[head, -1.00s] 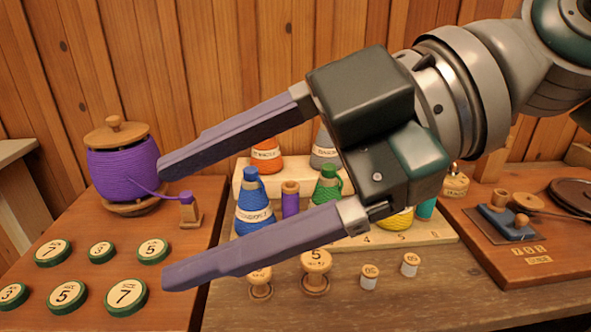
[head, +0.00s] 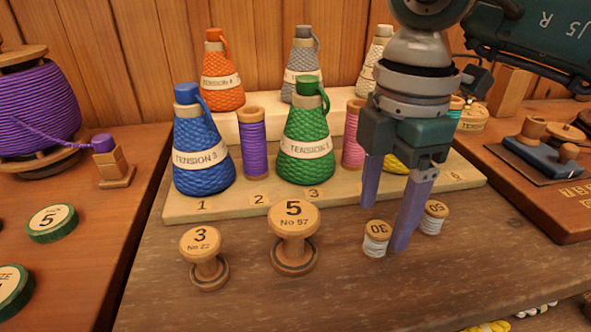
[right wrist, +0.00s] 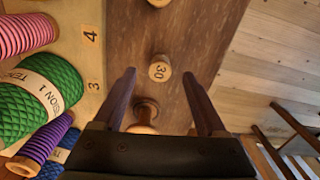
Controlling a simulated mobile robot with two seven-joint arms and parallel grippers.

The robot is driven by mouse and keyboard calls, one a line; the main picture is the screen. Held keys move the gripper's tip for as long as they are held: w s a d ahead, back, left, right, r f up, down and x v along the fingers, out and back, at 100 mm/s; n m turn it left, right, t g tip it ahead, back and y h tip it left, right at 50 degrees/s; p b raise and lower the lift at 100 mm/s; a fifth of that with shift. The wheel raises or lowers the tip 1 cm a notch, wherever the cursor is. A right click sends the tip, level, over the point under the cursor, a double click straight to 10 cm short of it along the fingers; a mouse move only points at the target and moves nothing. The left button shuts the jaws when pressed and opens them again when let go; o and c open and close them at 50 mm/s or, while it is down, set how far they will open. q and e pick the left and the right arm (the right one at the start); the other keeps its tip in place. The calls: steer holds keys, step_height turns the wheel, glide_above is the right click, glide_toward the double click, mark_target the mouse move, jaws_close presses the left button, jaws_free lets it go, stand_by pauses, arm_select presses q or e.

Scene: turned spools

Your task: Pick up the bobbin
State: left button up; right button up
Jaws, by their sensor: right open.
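Small wooden-topped reels stand on the wooden table in front of the numbered rack. One marked 30 (head: 376,240) has white thread; one marked 50 (head: 433,217) stands just right of it, partly behind a finger. Two bare turned spools, marked 3 (head: 204,258) and 5 (head: 293,237), stand to their left. My right gripper (head: 384,226) points down, open and empty, its purple fingers close to the 30 reel. In the right wrist view the 30 reel (right wrist: 159,69) lies between the fingertips (right wrist: 159,76). I cannot tell which piece is the bobbin. My left gripper is not in view.
The rack (head: 245,205) behind holds a blue cone (head: 200,140), a green cone (head: 307,140), a purple spool (head: 253,145) and a pink spool. A large purple-wound spool (head: 35,110) stands at left.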

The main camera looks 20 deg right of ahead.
mark_target(379, 230)
step_height(379, 230, down, 4)
steer(key=shift+b, duration=0.35)
jaws_close()
stand_by(0.4)
